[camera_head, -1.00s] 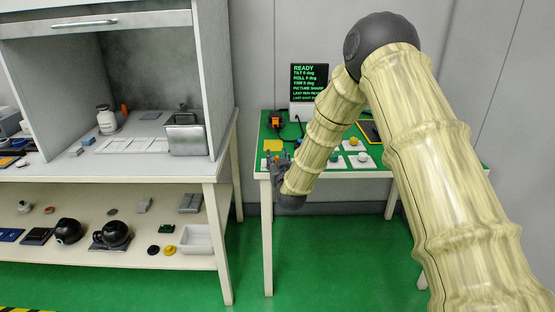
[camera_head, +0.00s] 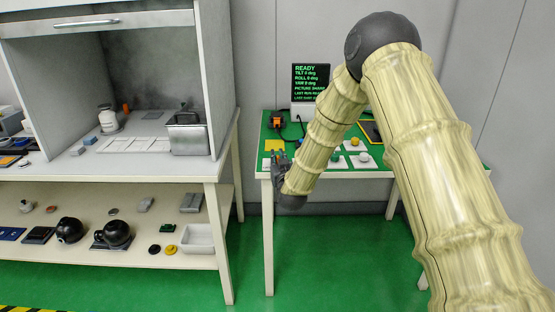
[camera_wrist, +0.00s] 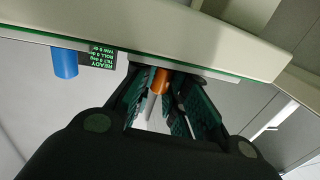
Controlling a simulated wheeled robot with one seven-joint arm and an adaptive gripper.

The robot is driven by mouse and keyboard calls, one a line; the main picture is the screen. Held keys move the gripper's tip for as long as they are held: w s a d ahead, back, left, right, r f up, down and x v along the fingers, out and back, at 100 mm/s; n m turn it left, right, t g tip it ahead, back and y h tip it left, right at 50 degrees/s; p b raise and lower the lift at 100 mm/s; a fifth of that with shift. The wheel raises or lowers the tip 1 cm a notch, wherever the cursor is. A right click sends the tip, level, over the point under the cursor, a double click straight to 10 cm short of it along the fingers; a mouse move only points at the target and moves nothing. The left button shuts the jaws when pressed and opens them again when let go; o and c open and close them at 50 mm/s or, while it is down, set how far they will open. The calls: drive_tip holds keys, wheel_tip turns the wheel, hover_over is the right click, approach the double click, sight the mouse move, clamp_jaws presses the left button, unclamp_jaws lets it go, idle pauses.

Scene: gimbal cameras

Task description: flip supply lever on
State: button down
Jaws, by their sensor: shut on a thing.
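My gripper (camera_head: 279,161) is at the front left edge of the green-topped table (camera_head: 262,168) in the head view. I cannot tell from these frames which way the lever is set. In the head view my gripper hides the lever.
A blue cylinder (camera_wrist: 64,63) is left of the fingers in the wrist view. A black screen reading READY (camera_head: 310,82) stands at the table's back. An orange and black device (camera_head: 276,119) and a yellow pad (camera_head: 273,145) lie behind my gripper. A workbench (camera_head: 215,172) stands left.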

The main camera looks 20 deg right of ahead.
drive_tip(key=shift+w+d+r, duration=0.1)
drive_tip(key=shift+d+r, duration=0.15)
drive_tip(key=shift+d, duration=0.2)
idle(0.3)
drive_tip(key=c, duration=1.4)
unclamp_jaws()
drive_tip(key=shift+d, duration=0.15)
drive_tip(key=shift+a+f, duration=0.1)
drive_tip(key=shift+a, duration=0.25)
drive_tip(key=shift+f, duration=0.1)
drive_tip(key=shift+s+a, duration=0.1)
drive_tip(key=shift+s, duration=0.15)
drive_tip(key=s, duration=0.7)
drive_tip(key=s+a, duration=0.1)
drive_tip(key=s, duration=0.3)
drive_tip(key=shift+s, duration=0.2)
